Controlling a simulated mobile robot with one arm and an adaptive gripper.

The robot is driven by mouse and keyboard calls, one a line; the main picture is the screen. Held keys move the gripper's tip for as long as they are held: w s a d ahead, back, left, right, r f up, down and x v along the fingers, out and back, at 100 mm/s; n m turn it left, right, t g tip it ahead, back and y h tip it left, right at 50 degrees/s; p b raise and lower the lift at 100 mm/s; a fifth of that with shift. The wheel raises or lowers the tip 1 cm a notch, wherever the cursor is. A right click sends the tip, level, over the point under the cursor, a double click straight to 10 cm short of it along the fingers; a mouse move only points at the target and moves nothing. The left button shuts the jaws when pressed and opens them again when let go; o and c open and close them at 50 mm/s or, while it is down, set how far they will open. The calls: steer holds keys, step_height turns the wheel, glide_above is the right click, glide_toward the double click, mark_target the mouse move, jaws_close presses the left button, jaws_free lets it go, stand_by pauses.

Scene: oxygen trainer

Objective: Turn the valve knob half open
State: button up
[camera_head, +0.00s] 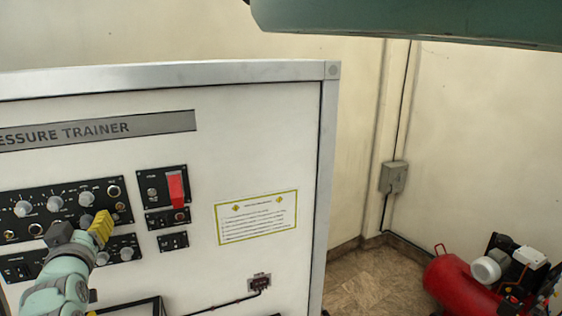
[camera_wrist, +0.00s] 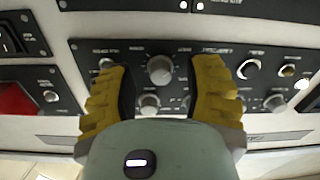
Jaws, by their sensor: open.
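The black control panel (camera_head: 40,214) at the left of the head view carries several pale knobs. I cannot read which is marked as the valve. A large grey knob (camera_wrist: 159,69) shows in the wrist view between the two yellow fingers of my gripper (camera_wrist: 160,90). The fingers stand open on either side of it, and no contact is visible. In the head view my gripper (camera_head: 101,228) is in front of the panel's lower right part and hides some of it.
A red switch cover (camera_head: 175,188) sits right of the panel and shows in the wrist view (camera_wrist: 18,100). A lower panel with knobs (camera_head: 126,254) lies just below my gripper. A red compressor (camera_head: 462,286) stands on the floor at far right.

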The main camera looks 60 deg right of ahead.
stand_by(0.3)
jaws_close()
stand_by(0.3)
